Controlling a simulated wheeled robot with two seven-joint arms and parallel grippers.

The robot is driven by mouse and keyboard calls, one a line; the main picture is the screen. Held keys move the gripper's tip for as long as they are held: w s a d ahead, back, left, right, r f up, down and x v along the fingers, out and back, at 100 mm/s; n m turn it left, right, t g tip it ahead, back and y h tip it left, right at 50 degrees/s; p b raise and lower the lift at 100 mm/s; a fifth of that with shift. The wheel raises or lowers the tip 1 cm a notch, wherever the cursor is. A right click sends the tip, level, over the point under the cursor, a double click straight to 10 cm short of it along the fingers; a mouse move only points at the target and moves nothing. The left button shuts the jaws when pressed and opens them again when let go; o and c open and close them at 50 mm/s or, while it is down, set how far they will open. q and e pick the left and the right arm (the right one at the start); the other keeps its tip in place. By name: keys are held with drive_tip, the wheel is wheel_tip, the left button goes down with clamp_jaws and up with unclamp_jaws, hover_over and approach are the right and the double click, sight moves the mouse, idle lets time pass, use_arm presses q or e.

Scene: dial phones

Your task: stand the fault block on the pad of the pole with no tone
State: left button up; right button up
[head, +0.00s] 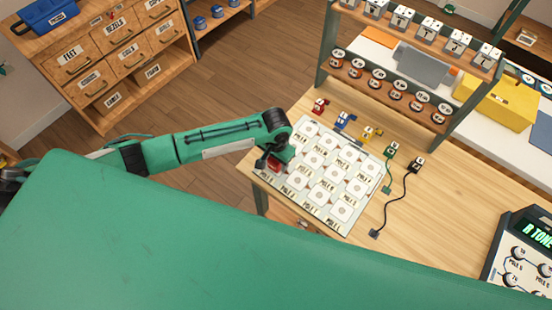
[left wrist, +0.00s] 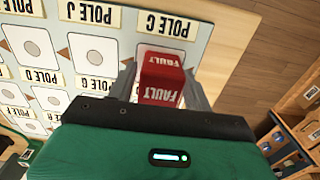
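The red fault block (left wrist: 162,78) is between the fingers of my left gripper (left wrist: 161,68), which look closed on its sides. In the head view the block (head: 274,164) shows under the left gripper (head: 272,160), at the left corner of the pole board (head: 346,226). My right gripper is not in view.
Small coloured plugs (head: 343,121) line the board's far side, and two leads run down its right. A rack (head: 392,80) with labelled items stands behind. Bare table (head: 440,190) lies right of the board. My green body fills the lower left.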

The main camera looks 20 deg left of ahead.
use_arm(q)
drive_tip(key=shift+o, duration=0.7)
drive_tip(key=shift+r, duration=0.3)
wheel_tip(320, 180, up, 10)
drive_tip(key=shift+r+b, duration=0.25)
drive_tip(key=shift+b, duration=0.7)
drive_tip(key=shift+r, duration=0.6)
